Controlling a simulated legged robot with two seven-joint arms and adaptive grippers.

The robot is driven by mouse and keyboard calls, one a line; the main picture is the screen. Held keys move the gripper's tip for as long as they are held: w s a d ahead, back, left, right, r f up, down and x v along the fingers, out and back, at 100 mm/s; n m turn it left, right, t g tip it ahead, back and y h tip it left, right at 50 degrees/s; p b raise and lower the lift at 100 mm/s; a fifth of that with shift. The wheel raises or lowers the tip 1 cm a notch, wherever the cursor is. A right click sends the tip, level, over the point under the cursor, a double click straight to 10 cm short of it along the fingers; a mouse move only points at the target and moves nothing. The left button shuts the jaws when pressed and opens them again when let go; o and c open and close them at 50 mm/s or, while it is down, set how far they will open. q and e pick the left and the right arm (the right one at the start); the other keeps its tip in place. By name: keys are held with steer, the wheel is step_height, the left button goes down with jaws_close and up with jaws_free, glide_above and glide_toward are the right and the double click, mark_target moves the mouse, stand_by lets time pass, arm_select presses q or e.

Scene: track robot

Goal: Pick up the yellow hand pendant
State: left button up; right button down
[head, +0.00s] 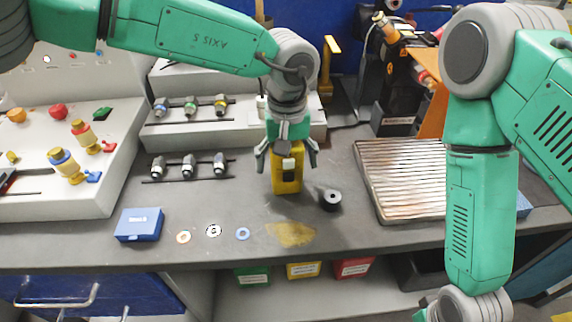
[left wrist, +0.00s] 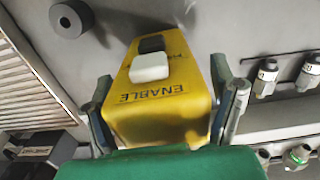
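The yellow hand pendant (head: 288,184) stands upright on the grey bench in the head view. It has a pale button and a dark one and the word ENABLE, seen close in the left wrist view (left wrist: 165,105). My left gripper (head: 287,163) points down over it from above, with one finger on each side of its upper part. The fingers look spread, with small gaps to the pendant in the head view. In the left wrist view the fingers (left wrist: 165,95) flank the pendant closely.
A black ring (head: 330,199) stands close right of the pendant. A ribbed tray (head: 405,180) lies farther right. A blue box (head: 139,224) and small washers (head: 213,230) lie front left. Connector racks (head: 190,128) stand behind left. A yellow patch (head: 291,233) marks the bench front.

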arm_select(q)
steer(key=shift+d, duration=0.1)
steer(key=shift+c, duration=1.2)
steer(key=c, duration=0.7)
steer(key=shift+a, duration=0.25)
steer(key=shift+c, duration=1.4)
steer(key=shift+s+a, duration=0.1)
steer(key=shift+a, duration=0.1)
steer(key=shift+c, duration=0.3)
steer(key=shift+d, duration=0.15)
steer(key=shift+r, duration=0.2)
step_height(320, 180, up, 10)
steer(key=shift+f+p, duration=0.1)
steer(key=shift+p, duration=0.5)
steer(key=shift+c, duration=0.2)
